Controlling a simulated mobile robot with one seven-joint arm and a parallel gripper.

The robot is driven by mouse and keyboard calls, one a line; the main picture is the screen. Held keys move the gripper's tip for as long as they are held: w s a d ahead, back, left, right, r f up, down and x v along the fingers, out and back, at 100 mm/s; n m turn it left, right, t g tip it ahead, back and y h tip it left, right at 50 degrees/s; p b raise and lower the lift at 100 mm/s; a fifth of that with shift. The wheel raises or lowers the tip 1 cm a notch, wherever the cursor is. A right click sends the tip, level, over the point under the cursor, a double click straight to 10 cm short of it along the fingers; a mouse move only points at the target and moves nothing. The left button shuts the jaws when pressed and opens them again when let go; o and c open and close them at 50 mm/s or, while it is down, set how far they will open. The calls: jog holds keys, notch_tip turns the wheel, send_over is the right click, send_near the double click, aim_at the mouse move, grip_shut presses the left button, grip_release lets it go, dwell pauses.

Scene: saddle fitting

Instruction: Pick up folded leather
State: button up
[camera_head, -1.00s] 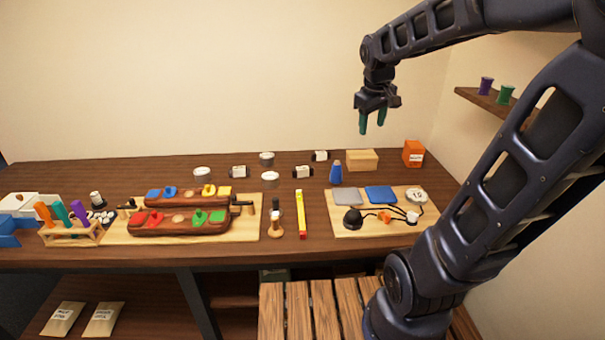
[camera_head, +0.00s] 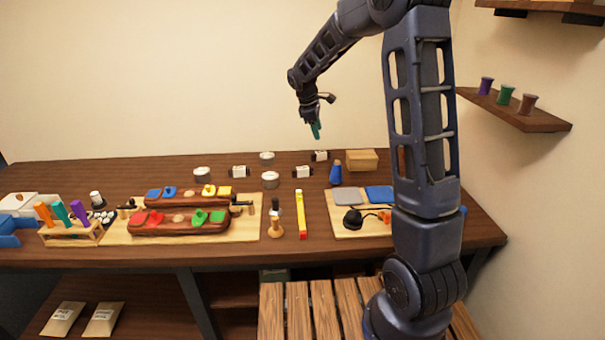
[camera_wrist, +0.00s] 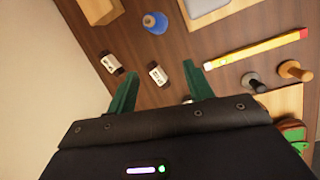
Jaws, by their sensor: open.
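A flat grey pad (camera_head: 346,196) and a flat blue pad (camera_head: 379,193) lie side by side on the light board at the right of the bench. I cannot tell for sure which piece is the folded leather. The edge of the grey pad (camera_wrist: 203,6) also shows at the top of the wrist view. My gripper (camera_head: 316,130) hangs in the air above the back of the bench, left of and well above the pads. In the wrist view its green fingers (camera_wrist: 160,70) are apart with nothing held between them.
A yellow-and-red stick (camera_head: 301,214) lies left of the board (camera_head: 350,232). My arm hides the board's right part. A shelf with spools (camera_head: 520,110) is at right.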

aim_at(302, 168)
jog(key=w+a+f+n, duration=0.1)
jog(key=w+a+f, duration=0.1)
jog(key=a+f, duration=0.1)
jog(key=w+a+f+n, duration=0.2)
jog(key=w+a+f, duration=0.1)
jog(key=f, duration=0.2)
jog(key=w+a+f+n+h, duration=0.1)
jog(key=w+a+f, duration=0.2)
jog(key=f, duration=0.2)
jog(key=shift+n, duration=0.4)
jog(key=shift+s+x, duration=0.15)
jog(key=shift+x, duration=2.55)
jog(key=shift+s+x, duration=0.1)
jog(key=shift+x, duration=2.6)
jog(key=shift+d, duration=0.15)
grip_shut()
jog(key=shift+r, duration=0.15)
